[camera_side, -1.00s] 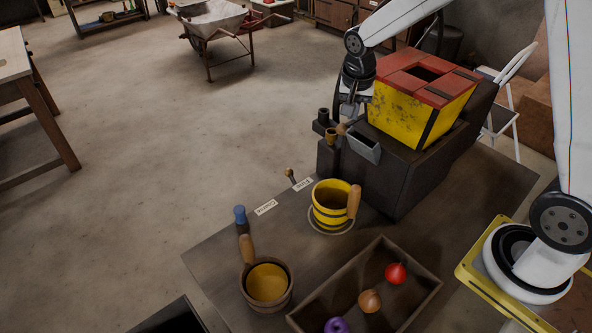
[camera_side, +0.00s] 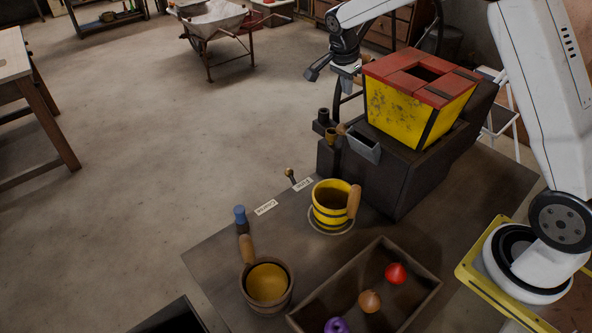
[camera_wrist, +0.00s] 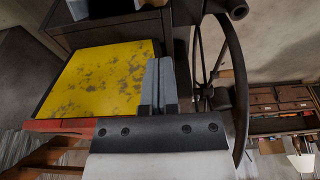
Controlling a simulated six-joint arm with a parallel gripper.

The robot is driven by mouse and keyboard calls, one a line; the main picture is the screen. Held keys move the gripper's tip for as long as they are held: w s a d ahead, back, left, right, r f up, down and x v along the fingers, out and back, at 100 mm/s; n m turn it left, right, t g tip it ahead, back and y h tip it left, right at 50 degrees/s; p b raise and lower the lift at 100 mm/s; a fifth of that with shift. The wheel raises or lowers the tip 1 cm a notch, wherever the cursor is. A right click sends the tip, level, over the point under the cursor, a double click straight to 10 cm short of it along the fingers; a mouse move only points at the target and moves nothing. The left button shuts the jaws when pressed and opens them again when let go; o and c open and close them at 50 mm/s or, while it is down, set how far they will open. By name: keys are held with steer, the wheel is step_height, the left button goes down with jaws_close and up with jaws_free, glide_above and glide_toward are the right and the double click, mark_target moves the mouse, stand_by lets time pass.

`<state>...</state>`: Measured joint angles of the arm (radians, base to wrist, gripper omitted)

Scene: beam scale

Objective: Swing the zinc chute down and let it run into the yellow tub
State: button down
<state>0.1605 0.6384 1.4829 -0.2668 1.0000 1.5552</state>
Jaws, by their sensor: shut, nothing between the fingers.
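The grey zinc chute (camera_side: 366,148) is on the front of the dark block, below the yellow hopper. A wooden knob (camera_side: 341,129) shows at its upper left. The yellow tub (camera_side: 330,212), with dark bands and a wooden handle, stands on the table below the chute. I see nothing running from the chute, and the tub's inside is mostly hidden. My gripper (camera_side: 347,84) is up beside the hopper's left side, above and apart from the chute. In the wrist view its fingers (camera_wrist: 159,82) are together and empty, in front of the hopper's yellow wall.
The yellow hopper (camera_side: 403,113) with a red top stands on the dark block (camera_side: 398,182). A wooden pot (camera_side: 265,294), a blue-topped peg (camera_side: 240,215) and a brass-knobbed lever (camera_side: 290,176) are left of the tub. An open tray (camera_side: 420,302) holds coloured pieces in front.

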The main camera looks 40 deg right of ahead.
mark_target(338, 132)
steer(key=shift+f, duration=0.15)
steer(key=x, duration=0.9)
steer(key=shift+f, duration=0.35)
steer(key=shift+a+h, duration=0.6)
steer(key=shift+h, duration=0.1)
stand_by(0.6)
steer(key=shift+a+f+h, duration=0.25)
steer(key=shift+a+h, duration=0.45)
steer(key=shift+h, duration=0.1)
steer(key=a+h, duration=0.1)
steer(key=a+f+h, duration=0.1)
steer(key=h, duration=0.1)
steer(key=shift+a+f+h, duration=0.2)
steer(key=shift+a+h, duration=0.1)
steer(key=shift+a, duration=0.1)
steer(key=a+f, duration=0.4)
steer(key=f, duration=0.4)
steer(key=shift+a, duration=0.1)
